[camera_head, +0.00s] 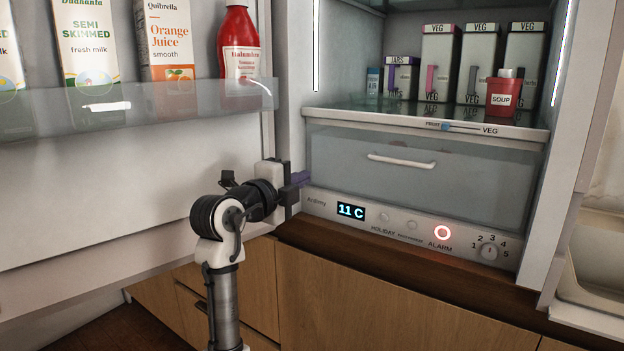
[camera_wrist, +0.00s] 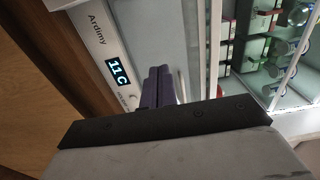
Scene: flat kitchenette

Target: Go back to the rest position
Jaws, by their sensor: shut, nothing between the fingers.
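My gripper (camera_head: 303,178) is at the left front edge of the open fridge, by the left end of the clear drawer (camera_head: 425,185). Its purple fingers are together and empty; they also show side by side in the wrist view (camera_wrist: 158,88). They point toward the fridge front, near the control panel (camera_head: 330,203) with its lit "11 C" display. I cannot tell whether the fingertips touch the fridge. My arm reaches up from the bottom of the head view, in front of the open door.
The open fridge door (camera_head: 100,190) fills the left, with cartons and a red bottle (camera_head: 239,50) in its clear shelf (camera_head: 190,103). The alarm ring (camera_head: 442,232) glows red. Veg boxes and a red soup tub (camera_head: 505,95) stand above the drawer. Wooden cabinets (camera_head: 350,290) lie below.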

